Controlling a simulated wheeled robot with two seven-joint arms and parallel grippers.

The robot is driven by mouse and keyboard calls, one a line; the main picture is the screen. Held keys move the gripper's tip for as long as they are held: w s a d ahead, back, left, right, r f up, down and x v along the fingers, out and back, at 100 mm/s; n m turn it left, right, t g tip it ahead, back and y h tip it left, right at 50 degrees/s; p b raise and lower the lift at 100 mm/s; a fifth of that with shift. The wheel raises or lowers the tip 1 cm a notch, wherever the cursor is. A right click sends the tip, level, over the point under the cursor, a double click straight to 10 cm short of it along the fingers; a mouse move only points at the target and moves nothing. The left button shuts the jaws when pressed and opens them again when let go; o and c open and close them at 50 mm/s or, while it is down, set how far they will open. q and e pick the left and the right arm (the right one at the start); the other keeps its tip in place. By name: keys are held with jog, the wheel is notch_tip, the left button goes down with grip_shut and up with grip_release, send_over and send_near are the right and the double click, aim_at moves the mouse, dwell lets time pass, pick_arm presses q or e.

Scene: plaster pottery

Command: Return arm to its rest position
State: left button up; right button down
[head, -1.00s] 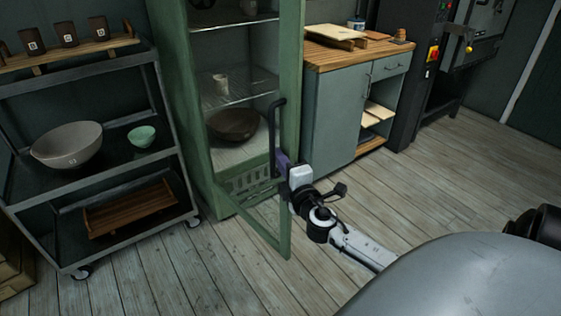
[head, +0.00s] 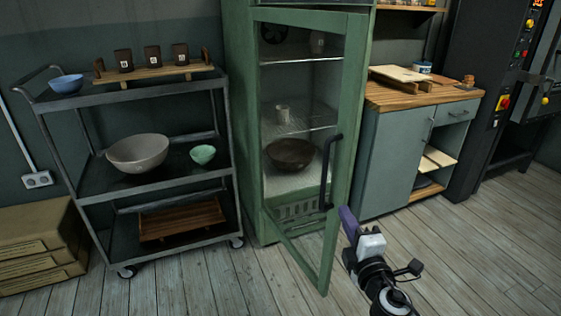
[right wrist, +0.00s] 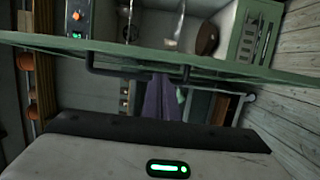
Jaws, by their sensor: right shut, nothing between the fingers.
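My right gripper (head: 346,214), with purple fingers, is shut and empty. In the head view it is just right of the green cabinet's glazed door (head: 354,110), below the black door handle (head: 329,172). The door stands partly open, swung out toward me. In the right wrist view the purple fingers (right wrist: 162,98) point toward the green door edge (right wrist: 230,70) and the dark handle (right wrist: 120,71); the gap to them is hard to judge. My left gripper is not in view.
Inside the cabinet are a dark bowl (head: 291,154) and a pale cup (head: 282,114). A shelf cart (head: 75,101) with bowls and dark cups stands left. A grey wood-topped workbench (head: 390,165) stands right. The floor (head: 470,250) at front right is clear.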

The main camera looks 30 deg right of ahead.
jog(key=s+a+f+m+g+y, duration=0.25)
jog(key=s+a+f, duration=0.3)
jog(key=f, duration=0.35)
jog(key=s+a+f+m+g+y, duration=0.2)
jog(key=s+a+f+m+g, duration=0.25)
jog(key=f, duration=0.45)
jog(key=s+a+f+m+g+y, duration=0.1)
jog(key=s+a+f+m+y, duration=0.3)
jog(key=s+a, duration=0.7)
jog(key=a+f+m, duration=0.1)
jog(key=a+f, duration=0.1)
jog(key=a, duration=0.1)
jog(key=shift+a+f, duration=0.2)
